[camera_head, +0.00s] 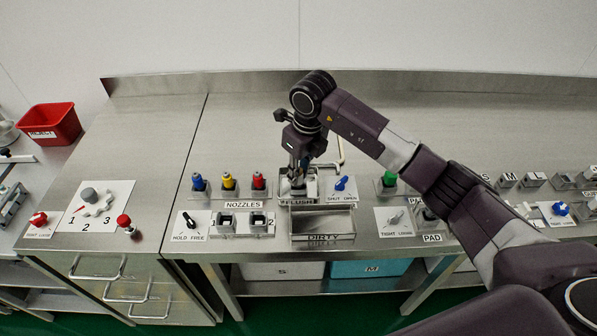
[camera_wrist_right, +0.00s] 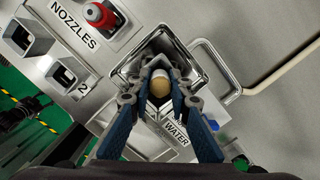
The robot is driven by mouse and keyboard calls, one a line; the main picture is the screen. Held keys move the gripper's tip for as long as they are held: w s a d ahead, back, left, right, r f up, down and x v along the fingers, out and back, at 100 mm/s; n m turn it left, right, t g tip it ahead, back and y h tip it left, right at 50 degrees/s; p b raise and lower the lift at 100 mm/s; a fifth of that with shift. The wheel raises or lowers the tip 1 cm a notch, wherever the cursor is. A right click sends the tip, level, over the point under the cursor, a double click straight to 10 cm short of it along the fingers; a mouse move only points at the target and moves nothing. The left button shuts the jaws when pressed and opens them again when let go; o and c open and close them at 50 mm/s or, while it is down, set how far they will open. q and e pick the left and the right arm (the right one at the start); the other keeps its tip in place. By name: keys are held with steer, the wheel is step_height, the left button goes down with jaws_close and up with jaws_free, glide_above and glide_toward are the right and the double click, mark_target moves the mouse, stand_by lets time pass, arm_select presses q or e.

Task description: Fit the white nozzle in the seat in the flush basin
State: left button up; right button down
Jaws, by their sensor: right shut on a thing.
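My right gripper (camera_head: 297,178) points down into the flush basin (camera_head: 311,190) at the middle of the bench. In the right wrist view the gripper (camera_wrist_right: 160,92) is shut on the white nozzle (camera_wrist_right: 159,76), whose round tan end faces the camera between the fingers. The basin's metal walls (camera_wrist_right: 188,54) surround the fingertips and nozzle. The seat is hidden below the nozzle and fingers, so I cannot tell whether the nozzle touches it or sits in it. My left gripper is not in view.
Blue, yellow and red nozzles (camera_head: 258,182) stand in a row left of the basin. A blue shut/open knob (camera_head: 341,184) is close on its right, and a bent pipe (camera_wrist_right: 285,66) runs beside the basin. The dirty tray (camera_head: 322,225) lies in front.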

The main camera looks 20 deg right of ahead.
steer(key=shift+w+f, duration=0.1)
steer(key=shift+f, duration=0.15)
steer(key=c, duration=1.7)
jaws_free()
steer(key=shift+r, duration=0.1)
